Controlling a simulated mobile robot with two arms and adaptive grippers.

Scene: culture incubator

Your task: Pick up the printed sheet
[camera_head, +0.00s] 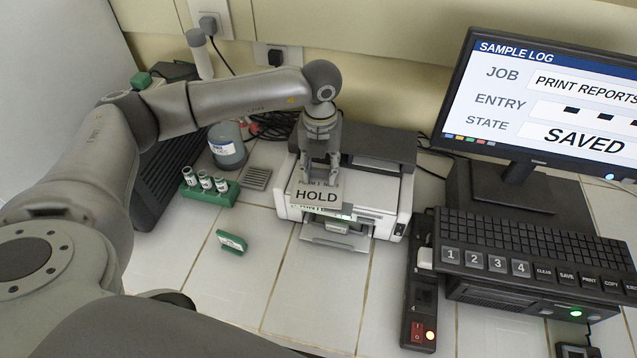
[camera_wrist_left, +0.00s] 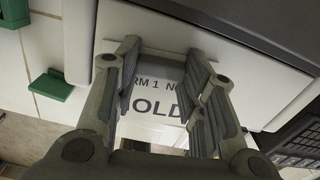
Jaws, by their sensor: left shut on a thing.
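The printed sheet (camera_head: 317,196) is a white sheet with the word HOLD on it, held upright in front of the printer. My left gripper (camera_head: 319,178) is shut on its upper part, just above the printer's front. In the left wrist view the sheet (camera_wrist_left: 150,105) shows between the fingers of my left gripper (camera_wrist_left: 165,85), with part of its text covered by them. The white and grey printer (camera_head: 384,193) stands behind and below the sheet. My right gripper is not in view.
A green rack (camera_head: 208,193) with several vials, a bottle (camera_head: 227,147) and a small green block (camera_head: 232,242) stand left of the printer. The monitor (camera_head: 550,90), reading SAVED, and a black keyboard (camera_head: 530,240) are on the right. The tiled counter in front (camera_head: 310,290) is clear.

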